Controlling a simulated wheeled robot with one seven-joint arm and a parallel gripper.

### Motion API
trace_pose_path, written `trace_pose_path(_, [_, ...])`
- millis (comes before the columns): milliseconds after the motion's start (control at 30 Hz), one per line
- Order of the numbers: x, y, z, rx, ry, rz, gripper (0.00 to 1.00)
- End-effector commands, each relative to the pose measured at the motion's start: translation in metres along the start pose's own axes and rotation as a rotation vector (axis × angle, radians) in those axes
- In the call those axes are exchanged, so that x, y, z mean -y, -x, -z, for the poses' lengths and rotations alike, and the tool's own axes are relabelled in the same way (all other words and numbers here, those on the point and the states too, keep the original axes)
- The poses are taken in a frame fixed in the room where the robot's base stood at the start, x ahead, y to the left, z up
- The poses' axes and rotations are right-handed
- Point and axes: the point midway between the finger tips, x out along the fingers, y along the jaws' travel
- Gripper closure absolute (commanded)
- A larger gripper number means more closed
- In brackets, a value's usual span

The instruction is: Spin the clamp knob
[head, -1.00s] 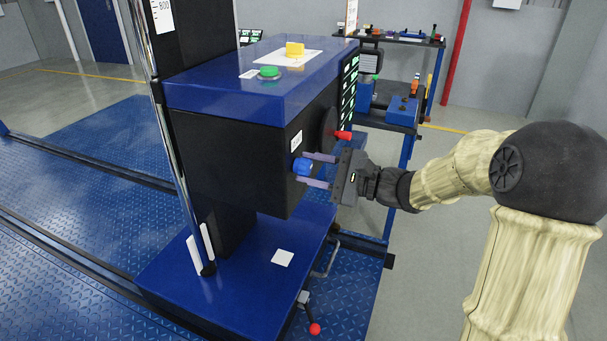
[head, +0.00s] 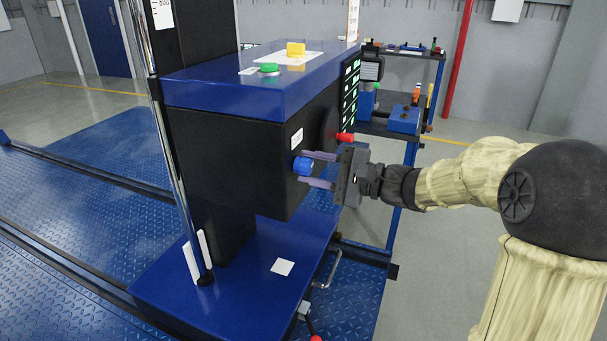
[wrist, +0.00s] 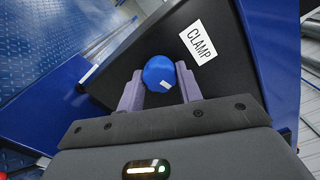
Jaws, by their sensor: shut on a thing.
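The clamp knob is a round blue knob (head: 303,166) on the side face of the black tester box (head: 235,155). In the wrist view the knob (wrist: 159,73) has a pale mark on its lower right and sits between the two purple fingers, beside a white label reading CLAMP (wrist: 198,43). My gripper (head: 318,170) reaches it from the right, and its fingers (wrist: 160,88) are closed on the knob from both sides. The knob's far side is hidden.
A red knob or handle (head: 345,137) sticks out just above my gripper. Green (head: 269,69) and yellow (head: 295,49) controls sit on the blue top. A blue base plate (head: 225,275) lies below, and a tool cart (head: 405,120) stands behind. Open floor is at the right.

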Motion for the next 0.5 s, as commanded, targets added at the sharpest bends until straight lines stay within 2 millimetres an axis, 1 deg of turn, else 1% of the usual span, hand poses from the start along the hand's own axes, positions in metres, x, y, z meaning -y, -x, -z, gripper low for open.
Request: trace_pose_path(500, [-0.0005, -0.0032, 0.0000, 0.002, 0.193, 0.005, 1.00])
